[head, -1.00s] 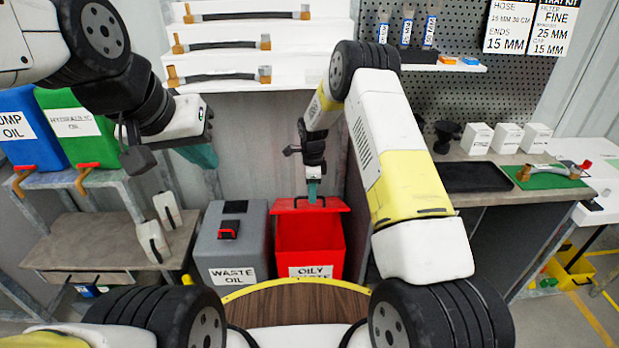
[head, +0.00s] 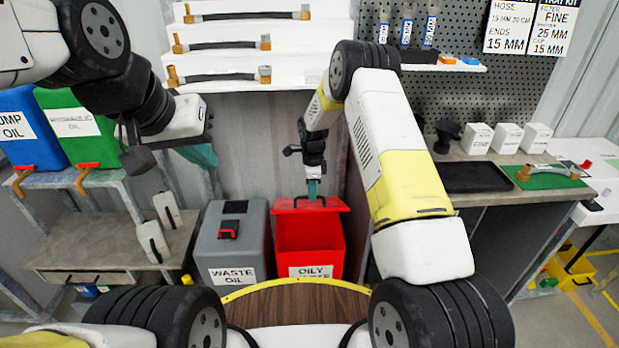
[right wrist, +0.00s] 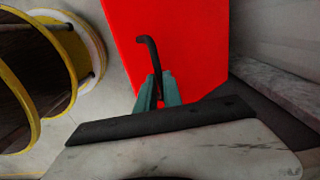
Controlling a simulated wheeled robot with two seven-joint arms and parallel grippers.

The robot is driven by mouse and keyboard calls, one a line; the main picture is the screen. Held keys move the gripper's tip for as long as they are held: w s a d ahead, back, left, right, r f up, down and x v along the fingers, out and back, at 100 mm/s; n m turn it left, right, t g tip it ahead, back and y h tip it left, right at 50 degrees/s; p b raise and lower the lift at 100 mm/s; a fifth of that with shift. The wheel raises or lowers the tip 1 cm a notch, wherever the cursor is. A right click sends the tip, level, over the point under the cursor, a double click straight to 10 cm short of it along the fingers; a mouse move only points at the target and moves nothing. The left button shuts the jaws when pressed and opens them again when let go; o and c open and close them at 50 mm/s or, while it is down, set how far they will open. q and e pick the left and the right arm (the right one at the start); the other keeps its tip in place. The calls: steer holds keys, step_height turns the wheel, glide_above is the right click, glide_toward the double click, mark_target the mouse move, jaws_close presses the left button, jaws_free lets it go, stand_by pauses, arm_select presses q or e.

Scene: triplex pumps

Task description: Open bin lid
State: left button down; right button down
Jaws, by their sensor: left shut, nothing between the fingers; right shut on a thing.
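The red oily waste bin (head: 309,252) stands on the floor in the middle of the head view, and its inside shows. Its red lid (head: 311,206) is raised at the back of the bin. In the right wrist view the lid's red face (right wrist: 180,45) fills the upper middle, with a dark bent handle (right wrist: 150,62) on it. My right gripper (head: 312,192) is at the lid's top edge, and its teal fingers (right wrist: 157,90) are shut on the handle. My left gripper (head: 205,156) is shut and empty, in the air at left above the grey bin.
A grey waste oil bin (head: 231,248) with a closed lid stands directly left of the red bin. A low bench (head: 100,245) with white bottles is further left. A workbench (head: 480,200) with a black tray stands at right.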

steer(key=shift+w, duration=0.1)
stand_by(0.7)
steer(key=w+r, duration=0.2)
steer(key=shift+w+d+r, duration=0.1)
steer(key=shift+w+r, duration=0.05)
steer(key=shift+w, duration=0.15)
